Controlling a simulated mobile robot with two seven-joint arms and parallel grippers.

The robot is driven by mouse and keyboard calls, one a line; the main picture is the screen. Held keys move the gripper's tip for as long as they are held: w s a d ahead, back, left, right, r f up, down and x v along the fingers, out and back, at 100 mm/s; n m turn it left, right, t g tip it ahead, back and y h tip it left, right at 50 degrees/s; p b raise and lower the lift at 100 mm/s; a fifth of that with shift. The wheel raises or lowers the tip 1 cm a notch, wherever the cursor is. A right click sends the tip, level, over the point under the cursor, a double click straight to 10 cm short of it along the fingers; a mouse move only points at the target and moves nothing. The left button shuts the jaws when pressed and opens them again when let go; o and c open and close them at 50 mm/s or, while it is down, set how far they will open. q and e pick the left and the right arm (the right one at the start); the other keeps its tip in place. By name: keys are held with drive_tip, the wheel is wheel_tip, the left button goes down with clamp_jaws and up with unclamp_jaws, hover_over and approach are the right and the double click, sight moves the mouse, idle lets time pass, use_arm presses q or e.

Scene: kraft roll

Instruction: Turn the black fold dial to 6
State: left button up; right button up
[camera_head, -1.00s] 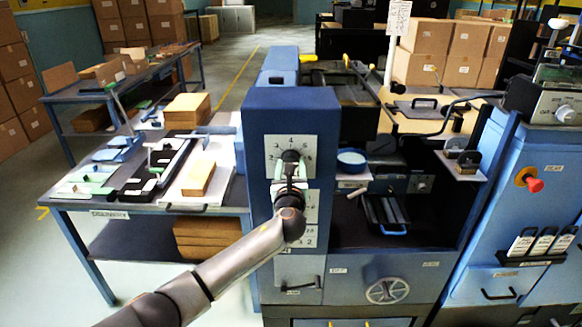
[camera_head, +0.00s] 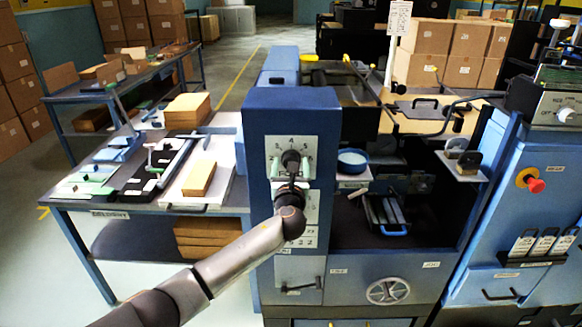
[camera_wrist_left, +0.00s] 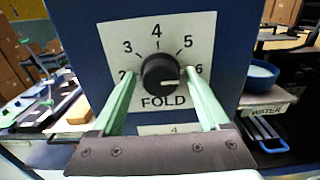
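The black fold dial (camera_wrist_left: 160,73) sits on a white plate marked 2 to 6 above the word FOLD. Its pale pointer line is turned to the right, toward the 6 side and slightly below that number. The dial also shows on the blue machine front in the head view (camera_head: 290,160). My left gripper (camera_wrist_left: 158,80) is open, with one pale green finger on each side of the dial. In the left wrist view, gaps show between the fingers and the knob. My right gripper is not in view.
More number plates sit below the dial, partly hidden by my left arm. A blue bowl (camera_head: 352,157) stands on a shelf at the right. A workbench with a cardboard stack (camera_head: 187,110) is at the left. A handwheel (camera_head: 388,291) is lower on the machine.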

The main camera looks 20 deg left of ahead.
use_arm(q)
drive_tip(key=shift+o, duration=0.2)
drive_tip(key=shift+s+f, duration=0.1)
drive_tip(key=shift+f, duration=0.1)
drive_tip(key=v, duration=1.2)
drive_tip(key=shift+s+b, duration=0.2)
drive_tip(key=shift+b, duration=0.1)
drive_tip(key=shift+d+r, duration=0.1)
